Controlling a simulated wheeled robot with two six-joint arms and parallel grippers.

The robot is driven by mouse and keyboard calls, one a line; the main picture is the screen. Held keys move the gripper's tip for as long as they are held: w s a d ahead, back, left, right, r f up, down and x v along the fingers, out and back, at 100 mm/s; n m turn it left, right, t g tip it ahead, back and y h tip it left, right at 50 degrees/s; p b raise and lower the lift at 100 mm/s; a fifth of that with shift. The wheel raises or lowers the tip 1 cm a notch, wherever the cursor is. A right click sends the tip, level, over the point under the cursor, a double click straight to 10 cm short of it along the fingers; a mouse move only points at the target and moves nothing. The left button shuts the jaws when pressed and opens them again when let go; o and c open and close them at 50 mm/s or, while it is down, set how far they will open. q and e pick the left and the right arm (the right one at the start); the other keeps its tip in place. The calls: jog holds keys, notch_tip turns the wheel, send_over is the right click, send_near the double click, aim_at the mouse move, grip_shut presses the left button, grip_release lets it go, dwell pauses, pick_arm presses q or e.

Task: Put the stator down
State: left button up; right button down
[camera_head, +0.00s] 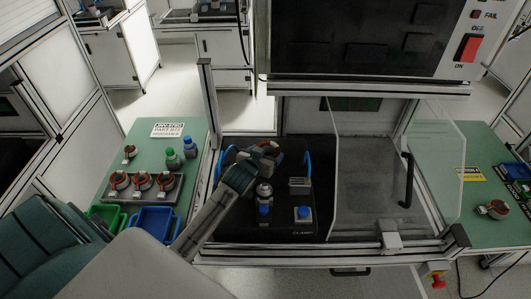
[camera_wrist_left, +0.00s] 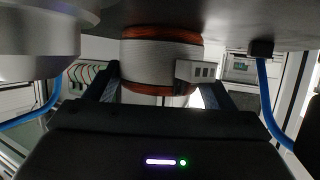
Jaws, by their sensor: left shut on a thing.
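My left gripper (camera_head: 258,158) reaches into the open test station and is shut on a stator (camera_head: 270,148). In the left wrist view the stator (camera_wrist_left: 160,60) shows a grey body with orange-brown windings above and below, between the two dark fingers (camera_wrist_left: 160,95). A small pale connector block sits on its right side. The stator is over the back of the black fixture plate (camera_head: 285,222); my gripper hides its underside, so I cannot tell whether it touches anything. My right gripper is not in view.
A clear door (camera_head: 372,165) stands right of the fixture. Blue buttons and a CLAMP label are at the fixture's front. On the left table, a tray (camera_head: 128,201) holds several stators beside two bottles and green and blue bins. Another stator (camera_head: 493,209) lies on the right table.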

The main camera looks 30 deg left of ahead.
pick_arm(q)
jog(key=o, duration=1.4)
jog(key=shift+o, duration=1.4)
jog(key=shift+s, duration=0.1)
jog(key=shift+r, duration=0.1)
